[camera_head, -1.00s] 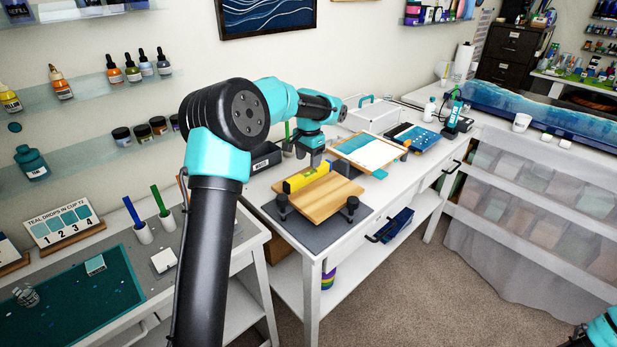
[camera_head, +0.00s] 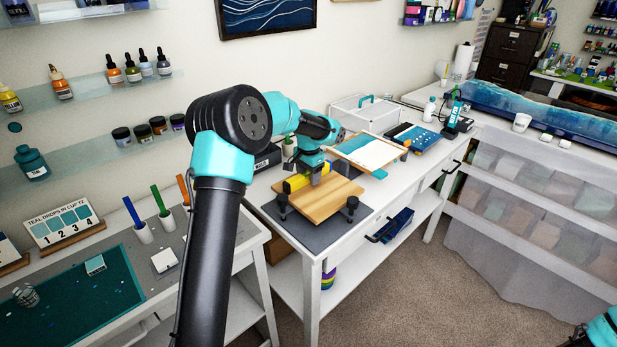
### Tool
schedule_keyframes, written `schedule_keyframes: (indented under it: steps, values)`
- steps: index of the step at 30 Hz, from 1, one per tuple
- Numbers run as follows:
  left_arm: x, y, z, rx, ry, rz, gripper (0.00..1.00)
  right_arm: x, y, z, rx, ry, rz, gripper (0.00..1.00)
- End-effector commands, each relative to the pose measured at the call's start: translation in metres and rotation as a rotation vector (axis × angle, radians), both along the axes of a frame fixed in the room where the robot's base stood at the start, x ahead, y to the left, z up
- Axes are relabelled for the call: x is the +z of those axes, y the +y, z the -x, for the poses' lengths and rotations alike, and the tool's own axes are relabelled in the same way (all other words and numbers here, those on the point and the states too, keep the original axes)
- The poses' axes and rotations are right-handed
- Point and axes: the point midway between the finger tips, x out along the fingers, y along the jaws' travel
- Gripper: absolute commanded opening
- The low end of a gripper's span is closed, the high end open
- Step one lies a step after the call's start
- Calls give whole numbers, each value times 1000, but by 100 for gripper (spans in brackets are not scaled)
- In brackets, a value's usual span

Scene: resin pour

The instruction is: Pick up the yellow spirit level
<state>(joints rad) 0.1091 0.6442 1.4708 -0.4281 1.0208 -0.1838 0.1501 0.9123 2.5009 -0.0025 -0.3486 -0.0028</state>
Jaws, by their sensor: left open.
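The yellow spirit level (camera_head: 296,183) lies on a wooden board (camera_head: 328,201) on the white table. Its right part is hidden behind my left gripper. My left gripper (camera_head: 315,179) is open and points down at the level, with its fingertips at or just above it. I cannot tell whether they touch it. My right gripper is not in view; only a bit of my right arm shows at the lower right corner.
The board rests on dark posts over a grey mat (camera_head: 306,236). A side table with cups is at the left.

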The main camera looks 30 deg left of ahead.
Motion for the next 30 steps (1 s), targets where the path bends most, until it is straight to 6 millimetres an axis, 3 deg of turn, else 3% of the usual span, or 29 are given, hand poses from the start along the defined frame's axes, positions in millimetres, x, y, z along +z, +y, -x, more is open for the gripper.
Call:
schedule_keyframes:
  steps: [14, 30]
  values:
    - [0, 0, 0, 0, -1, 0, 59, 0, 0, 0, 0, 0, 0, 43]
    - [0, 0, 0, 0, -1, 0, 7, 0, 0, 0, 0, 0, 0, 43]
